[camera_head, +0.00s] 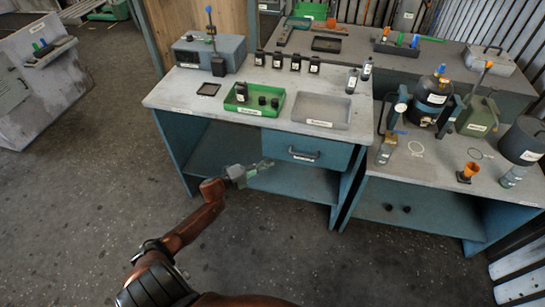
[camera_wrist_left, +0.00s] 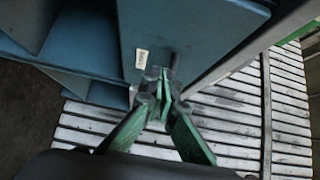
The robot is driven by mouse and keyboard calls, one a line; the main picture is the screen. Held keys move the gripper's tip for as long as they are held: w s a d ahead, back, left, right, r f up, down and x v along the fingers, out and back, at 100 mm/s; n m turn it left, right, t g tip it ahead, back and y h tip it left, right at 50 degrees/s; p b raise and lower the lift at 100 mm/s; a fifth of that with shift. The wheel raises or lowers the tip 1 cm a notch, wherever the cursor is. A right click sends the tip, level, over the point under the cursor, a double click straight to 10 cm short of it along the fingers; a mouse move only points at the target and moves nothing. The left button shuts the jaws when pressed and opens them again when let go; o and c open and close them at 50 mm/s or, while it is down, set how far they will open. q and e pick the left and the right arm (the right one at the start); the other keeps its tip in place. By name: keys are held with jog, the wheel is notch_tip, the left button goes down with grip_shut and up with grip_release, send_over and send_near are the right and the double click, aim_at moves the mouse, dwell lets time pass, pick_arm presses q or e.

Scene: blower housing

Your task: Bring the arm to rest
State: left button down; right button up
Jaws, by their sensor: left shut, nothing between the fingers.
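My left arm (camera_head: 205,215) reaches in from the bottom of the head view, with a brown upper section and a dark joint. My left gripper (camera_head: 262,165) is in front of the workbench (camera_head: 180,140), below the tabletop and near the open shelf. In the left wrist view the gripper (camera_wrist_left: 163,92) has green and dark fingers, brought together with nothing between them. Blue panels, one with a white label (camera_wrist_left: 141,59), stand beyond the fingertips. My right gripper does not show in either view.
The bench carries a green tray (camera_head: 280,108), a grey tray (camera_head: 325,120) and several small dark bottles. Its drawer (camera_head: 305,150) is shut. A second bench (camera_head: 430,165) at the right holds a dark round vessel (camera_head: 432,98) and an orange funnel (camera_head: 468,171). Open floor (camera_head: 90,190) lies at the left.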

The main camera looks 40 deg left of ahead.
pick_arm(q)
jog(key=v, duration=0.6)
jog(key=shift+p, duration=0.3)
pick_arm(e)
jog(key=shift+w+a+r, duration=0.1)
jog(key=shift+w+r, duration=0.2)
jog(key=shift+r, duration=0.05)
pick_arm(q)
jog(key=shift+a+f, duration=0.1)
jog(key=shift+f, duration=0.05)
